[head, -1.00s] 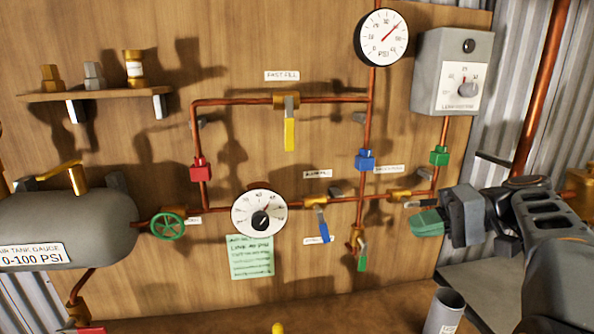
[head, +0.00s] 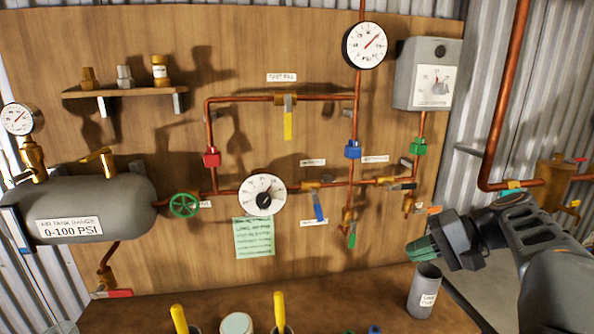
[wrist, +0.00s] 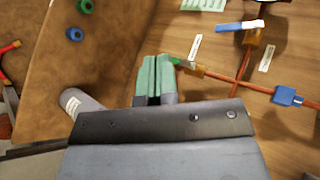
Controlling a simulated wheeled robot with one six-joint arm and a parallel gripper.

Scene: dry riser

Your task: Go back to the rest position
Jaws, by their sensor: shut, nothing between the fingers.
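My gripper (head: 420,248) has green fingertips and is at the right of the head view, in front of the board's lower right part. It is shut and empty. In the wrist view my gripper (wrist: 155,78) shows its two green fingers side by side, with copper pipe and valves beyond them. The wooden board (head: 120,200) carries the copper pipework. My gripper appears apart from the grey cup (head: 424,292) below it; the exact distance cannot be told.
A grey air tank (head: 100,205) is at the left, with a green handwheel (head: 184,205). A grey box with a dial (head: 428,75) hangs at the upper right. Yellow-handled tools (head: 279,310) and a pale jar (head: 237,324) stand at the front.

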